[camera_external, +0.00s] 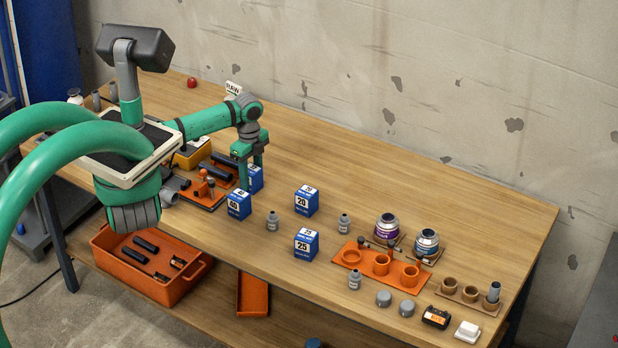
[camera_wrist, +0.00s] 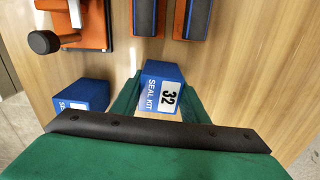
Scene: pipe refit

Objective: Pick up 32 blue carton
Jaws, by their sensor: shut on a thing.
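The blue 32 carton (camera_wrist: 163,72), with a white label reading SEAL KIT 32, sits between the green fingers of my gripper (camera_wrist: 158,97) in the wrist view. My gripper is shut on it. In the external view the carton (camera_external: 256,179) is partly hidden behind a finger of my gripper (camera_external: 250,178), low over the bench. I cannot tell if it touches the bench. A blue 40 carton (camera_external: 239,205) stands just in front of it. That carton also shows at left in the wrist view (camera_wrist: 92,93).
Blue 20 (camera_external: 306,201) and 25 (camera_external: 306,245) cartons stand to the right. The bench behind the cartons is clear.

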